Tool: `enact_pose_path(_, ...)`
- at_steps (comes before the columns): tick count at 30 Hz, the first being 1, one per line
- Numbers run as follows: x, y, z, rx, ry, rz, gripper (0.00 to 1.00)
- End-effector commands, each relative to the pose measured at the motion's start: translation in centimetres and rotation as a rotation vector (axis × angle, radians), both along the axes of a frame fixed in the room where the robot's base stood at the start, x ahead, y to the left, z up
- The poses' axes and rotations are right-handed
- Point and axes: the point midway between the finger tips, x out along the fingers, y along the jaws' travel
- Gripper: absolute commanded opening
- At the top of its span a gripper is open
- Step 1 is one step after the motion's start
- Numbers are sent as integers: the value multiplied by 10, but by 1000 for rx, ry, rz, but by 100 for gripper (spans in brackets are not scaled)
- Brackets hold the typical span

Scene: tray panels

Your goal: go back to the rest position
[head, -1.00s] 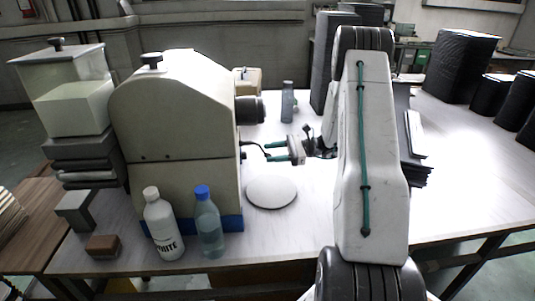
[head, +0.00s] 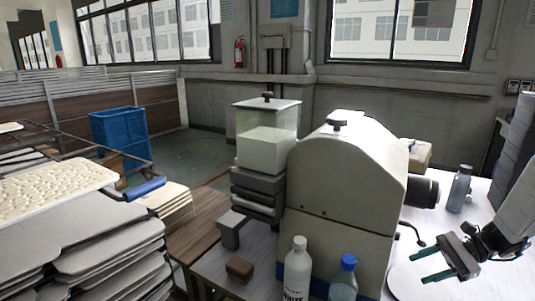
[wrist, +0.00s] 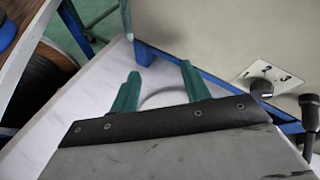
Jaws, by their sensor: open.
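My gripper (head: 432,263) is at the lower right of the head view, with its two green fingers apart and nothing between them. It is above the white table near the round white plate (head: 406,284), to the right of the big beige machine (head: 345,190). In the wrist view the green fingers of my gripper (wrist: 160,88) are spread, with part of the round plate's edge and the white table behind them. The machine's side with a numbered dial (wrist: 262,90) is at the right there.
A white bottle (head: 297,270) and a blue-capped bottle (head: 343,280) stand in front of the machine. A grey bottle (head: 459,188) stands behind my gripper. Stacked trays (head: 90,250) and a cart with a blue handle (head: 146,188) fill the left. A blue crate (head: 120,135) stands on the floor behind.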

Motion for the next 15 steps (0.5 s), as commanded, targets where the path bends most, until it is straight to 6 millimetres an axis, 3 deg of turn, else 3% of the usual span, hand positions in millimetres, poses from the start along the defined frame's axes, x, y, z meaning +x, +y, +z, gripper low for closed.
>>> enact_pose_path(1,-10,15,15,-58,-14,72,47)
enact_pose_path(6,-48,55,53,-252,-69,313,47)
enact_pose_path(15,-116,105,106,-579,-213,694,47)
